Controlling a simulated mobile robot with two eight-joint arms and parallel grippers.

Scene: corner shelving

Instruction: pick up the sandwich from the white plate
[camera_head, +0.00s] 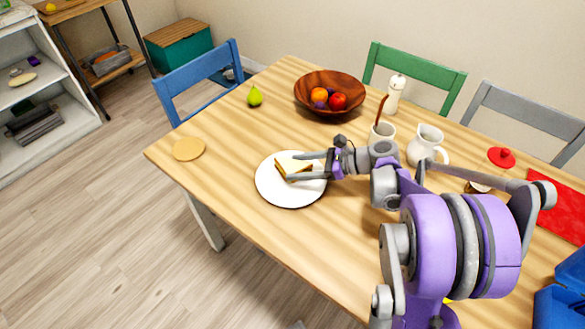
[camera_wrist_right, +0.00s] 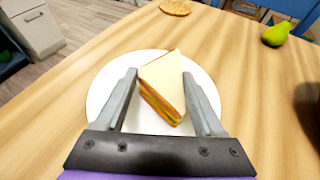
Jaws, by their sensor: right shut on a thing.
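The sandwich (camera_head: 292,166) is a wedge of white bread with a layered filling, at the white plate (camera_head: 272,193) on the wooden table. My right gripper (camera_head: 301,170) comes in from the right and is shut on the sandwich. In the right wrist view the sandwich (camera_wrist_right: 164,85) sits between the two grey fingers of the gripper (camera_wrist_right: 165,92), with the white plate (camera_wrist_right: 101,90) behind and below it. I cannot tell whether the sandwich touches the plate. My left gripper is not in view.
A wooden fruit bowl (camera_head: 318,104), a green pear (camera_head: 255,97) and a round tan disc (camera_head: 188,149) are on the table. A mug (camera_head: 381,134), a white pitcher (camera_head: 425,142) and a white grinder (camera_head: 395,94) stand behind my arm. The table's front left is clear.

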